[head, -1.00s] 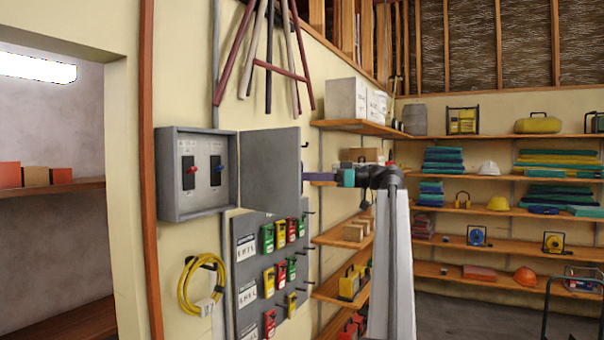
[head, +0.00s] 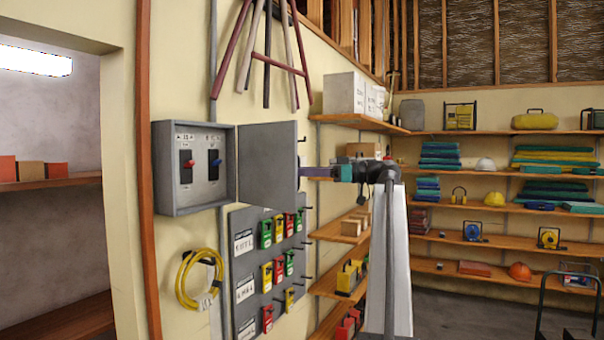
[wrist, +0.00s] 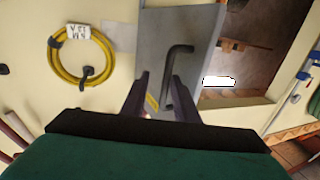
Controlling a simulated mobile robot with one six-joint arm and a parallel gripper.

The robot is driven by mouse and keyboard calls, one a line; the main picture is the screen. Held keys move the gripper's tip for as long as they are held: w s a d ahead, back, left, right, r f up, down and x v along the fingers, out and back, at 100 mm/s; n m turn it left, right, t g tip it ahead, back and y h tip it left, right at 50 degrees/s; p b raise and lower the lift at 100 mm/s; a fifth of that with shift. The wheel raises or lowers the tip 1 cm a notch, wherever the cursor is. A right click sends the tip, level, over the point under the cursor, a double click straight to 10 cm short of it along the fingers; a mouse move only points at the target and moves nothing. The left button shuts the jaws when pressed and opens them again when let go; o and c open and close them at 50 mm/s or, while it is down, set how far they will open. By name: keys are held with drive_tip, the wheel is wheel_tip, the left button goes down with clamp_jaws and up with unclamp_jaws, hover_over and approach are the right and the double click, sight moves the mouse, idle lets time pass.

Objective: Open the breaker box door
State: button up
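The grey breaker box (head: 194,207) is on the wall in the head view. In the wrist view the door (wrist: 185,20) shows a black L-shaped handle (wrist: 179,52). My gripper (wrist: 160,80) has its fingers apart there, with the handle's long part appearing between them. Whether a finger touches it I cannot tell.
A board with coloured padlocks (head: 243,225) hangs below the door, and a coiled yellow cable (head: 184,283) hangs below the box. It also shows in the wrist view (wrist: 56,62). Wooden shelves (head: 345,229) stand right of the board. A wooden post (head: 146,200) is left of the box.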

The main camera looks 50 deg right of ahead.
drive_tip(key=p+v, duration=0.2)
drive_tip(key=v, duration=1.1)
drive_tip(key=shift+s, duration=0.3)
drive_tip(key=shift+d, duration=0.15)
clamp_jaws()
drive_tip(key=s+a+n+t+h+b, duration=0.1)
drive_tip(key=a+n+t+h+b, duration=0.1)
drive_tip(key=a+n+h+b, duration=0.7)
drive_tip(key=a+h, duration=0.3)
drive_tip(key=shift+s+f+n+t, duration=0.3)
drive_tip(key=shift+s+n, duration=0.05)
drive_tip(key=shift+n, duration=0.05)
